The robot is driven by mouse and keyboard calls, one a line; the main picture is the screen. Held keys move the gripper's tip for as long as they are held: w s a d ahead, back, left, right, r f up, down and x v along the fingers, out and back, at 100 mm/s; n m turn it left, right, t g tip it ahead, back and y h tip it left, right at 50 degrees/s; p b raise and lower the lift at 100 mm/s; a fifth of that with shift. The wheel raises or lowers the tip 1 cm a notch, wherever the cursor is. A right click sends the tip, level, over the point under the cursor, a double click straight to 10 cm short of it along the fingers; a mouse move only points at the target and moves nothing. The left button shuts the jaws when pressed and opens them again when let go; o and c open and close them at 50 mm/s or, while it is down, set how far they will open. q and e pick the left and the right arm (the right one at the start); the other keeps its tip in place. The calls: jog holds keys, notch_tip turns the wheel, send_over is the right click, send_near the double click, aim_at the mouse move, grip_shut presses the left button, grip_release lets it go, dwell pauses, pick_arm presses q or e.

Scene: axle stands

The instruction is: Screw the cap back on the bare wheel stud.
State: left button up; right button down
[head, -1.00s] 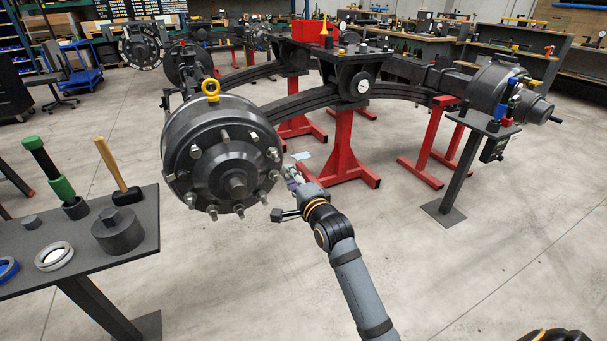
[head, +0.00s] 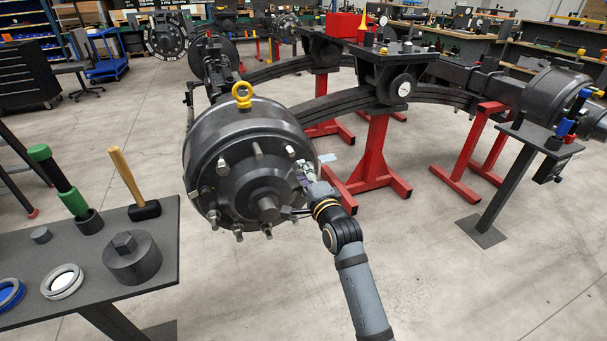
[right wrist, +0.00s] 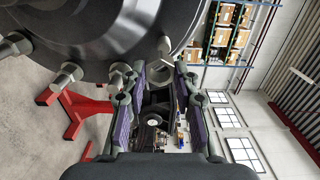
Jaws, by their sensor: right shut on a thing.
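The wheel hub (head: 240,175) is a dark round drum with several capped studs around its face, such as a pale cap (head: 257,151) near the top. My right gripper (head: 303,172) is at the right side of the hub face, close to the studs. The hub face and other capped studs (right wrist: 67,74) are just beyond. I cannot tell which stud is bare. My left gripper is out of view.
A dark side table (head: 95,295) at left holds a hammer (head: 130,180), a green-handled tool (head: 62,180), a large socket (head: 132,258) and rings (head: 62,281). Red stands (head: 372,160) hold the axle behind the hub. The floor at right front is clear.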

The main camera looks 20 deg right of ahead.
aim_at(293, 155)
jog(key=w, duration=0.2)
jog(key=w+p, duration=0.1)
jog(key=shift+w+r, duration=0.1)
jog(key=shift+r, duration=0.15)
jog(key=shift+w, duration=0.35)
pick_arm(q)
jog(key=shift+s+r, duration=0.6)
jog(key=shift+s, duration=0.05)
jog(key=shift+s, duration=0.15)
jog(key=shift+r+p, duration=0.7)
jog(key=shift+p, duration=0.15)
pick_arm(e)
jog(key=shift+w, duration=0.35)
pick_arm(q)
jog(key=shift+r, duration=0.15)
pick_arm(e)
jog(key=shift+w+a, duration=0.1)
jog(key=shift+w, duration=0.45)
dwell(0.8)
pick_arm(q)
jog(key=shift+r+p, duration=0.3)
jog(key=shift+p, duration=0.1)
pick_arm(e)
jog(key=shift+w, duration=0.25)
